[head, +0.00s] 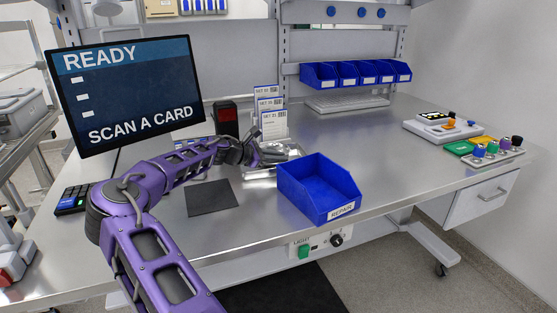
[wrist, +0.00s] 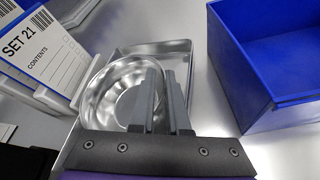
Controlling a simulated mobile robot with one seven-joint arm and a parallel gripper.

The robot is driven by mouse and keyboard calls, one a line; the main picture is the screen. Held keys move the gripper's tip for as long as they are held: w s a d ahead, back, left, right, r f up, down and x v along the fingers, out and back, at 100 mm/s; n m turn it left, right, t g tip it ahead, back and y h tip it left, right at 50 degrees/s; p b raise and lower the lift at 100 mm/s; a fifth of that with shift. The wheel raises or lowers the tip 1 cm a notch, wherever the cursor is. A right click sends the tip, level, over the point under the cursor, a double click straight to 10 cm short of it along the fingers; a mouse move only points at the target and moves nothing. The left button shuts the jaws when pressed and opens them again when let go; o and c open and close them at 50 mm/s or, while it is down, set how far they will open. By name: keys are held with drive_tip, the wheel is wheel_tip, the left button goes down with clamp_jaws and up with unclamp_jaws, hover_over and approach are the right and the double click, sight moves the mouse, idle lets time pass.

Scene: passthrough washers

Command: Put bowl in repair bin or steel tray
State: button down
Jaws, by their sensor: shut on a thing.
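The bowl (wrist: 112,88) is round, shiny steel. In the wrist view my gripper (wrist: 162,78) is shut on its right-hand rim. The steel tray (wrist: 180,50) is a shallow rectangle with a raised edge. The bowl overlaps its left part in the wrist view, and I cannot tell if it rests on the tray floor or hangs just above. In the head view my gripper (head: 258,156) is at the steel tray (head: 290,149) and largely hides the bowl. The blue repair bin (head: 318,190), labelled REPAIR, stands right of the tray; it also shows in the wrist view (wrist: 270,60).
A dark mat (head: 211,197) lies front left. A monitor (head: 125,90) stands at left. The bench right of the bin is mostly clear.

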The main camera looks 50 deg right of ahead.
drive_tip(key=shift+f, duration=0.25)
drive_tip(key=c, duration=0.9)
unclamp_jaws()
drive_tip(key=shift+w+a+r, duration=0.1)
drive_tip(key=shift+a+r, duration=0.05)
drive_tip(key=shift+r, duration=0.05)
drive_tip(key=v, duration=1.1)
drive_tip(key=shift+a+p, duration=0.35)
drive_tip(key=shift+p, duration=0.05)
drive_tip(key=shift+r, duration=0.1)
